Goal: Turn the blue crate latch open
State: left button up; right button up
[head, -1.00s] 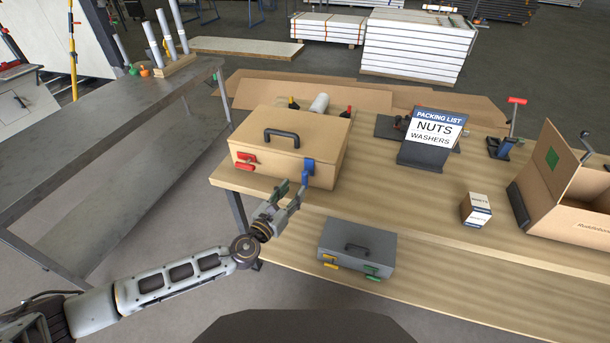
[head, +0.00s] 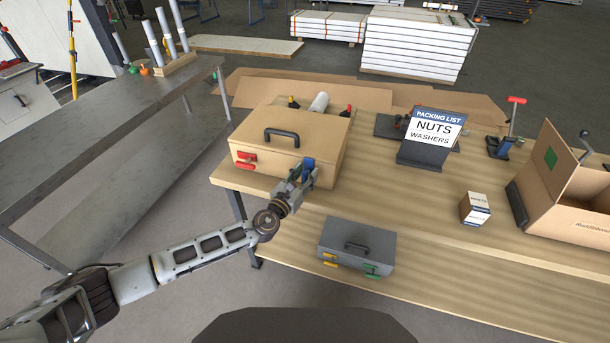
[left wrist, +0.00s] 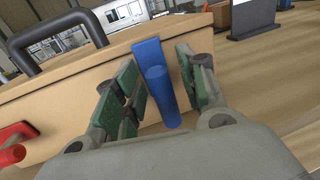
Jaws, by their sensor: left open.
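The tan crate (head: 276,138) stands on the wooden table with a black handle on its lid. Its blue latch (head: 308,164) is on the right part of the front face, partly hidden by my left gripper (head: 303,178) in the head view. In the left wrist view the blue latch (left wrist: 160,83) hangs with its lever pointing down, between the green-padded fingers of my left gripper (left wrist: 158,92). The gripper is open, with a visible gap on at least the right side of the latch. A red latch (head: 245,161) is at the crate's front left. My right gripper is not in view.
A grey case (head: 356,248) with yellow and green latches lies on the lower level in front. A packing list sign (head: 432,138), a small box (head: 475,209) and an open cardboard box (head: 570,190) stand to the right. The wood between is clear.

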pick_arm(q)
grip_shut()
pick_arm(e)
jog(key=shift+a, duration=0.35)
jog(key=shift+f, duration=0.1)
